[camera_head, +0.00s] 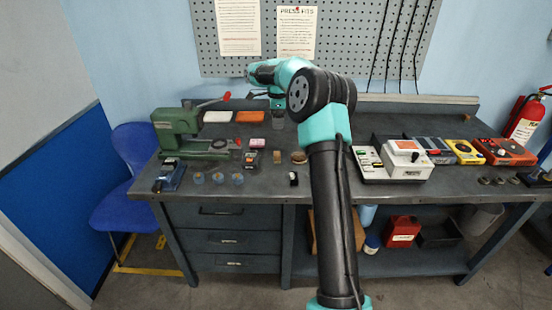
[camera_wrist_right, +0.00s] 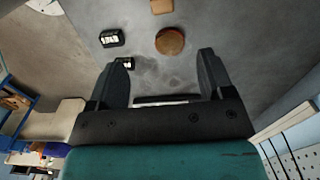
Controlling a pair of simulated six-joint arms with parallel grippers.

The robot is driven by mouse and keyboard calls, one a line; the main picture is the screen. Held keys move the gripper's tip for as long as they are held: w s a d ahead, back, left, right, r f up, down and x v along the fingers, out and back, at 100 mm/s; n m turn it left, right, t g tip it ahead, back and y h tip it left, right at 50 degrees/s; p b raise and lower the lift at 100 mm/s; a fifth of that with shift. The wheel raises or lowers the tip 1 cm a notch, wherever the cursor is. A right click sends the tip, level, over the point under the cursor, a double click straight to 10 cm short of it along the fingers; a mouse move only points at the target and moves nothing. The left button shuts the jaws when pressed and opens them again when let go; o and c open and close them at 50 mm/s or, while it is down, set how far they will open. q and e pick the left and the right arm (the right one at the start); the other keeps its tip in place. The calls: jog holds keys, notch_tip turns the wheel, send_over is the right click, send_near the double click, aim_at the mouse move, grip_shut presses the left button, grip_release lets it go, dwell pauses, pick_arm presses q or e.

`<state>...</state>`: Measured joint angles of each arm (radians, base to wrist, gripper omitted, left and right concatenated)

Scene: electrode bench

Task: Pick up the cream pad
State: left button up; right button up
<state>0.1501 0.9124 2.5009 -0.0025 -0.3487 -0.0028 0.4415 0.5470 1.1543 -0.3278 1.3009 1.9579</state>
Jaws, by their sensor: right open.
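I cannot make out the cream pad in that view. My left gripper is not in view.
The green press (camera_head: 178,128) stands at the left of the bench (camera_head: 235,180), near the cream pad. A brown round disc (camera_wrist_right: 170,41) and a tan block (camera_wrist_right: 161,6) lie beyond my fingers. A white device (camera_head: 407,160) and orange-red device (camera_head: 503,152) stand at the right.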

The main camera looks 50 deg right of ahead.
send_over(277, 153)
jog(key=f, duration=1.1)
jog(key=shift+s+a, duration=0.25)
jog(key=shift+f, duration=0.6)
jog(key=shift+f, duration=0.1)
jog(key=shift+w+d+f, duration=0.1)
jog(key=shift+d+f, duration=0.05)
jog(key=shift+f, duration=2.4)
jog(key=c, duration=1)
jog(key=shift+r, duration=0.15)
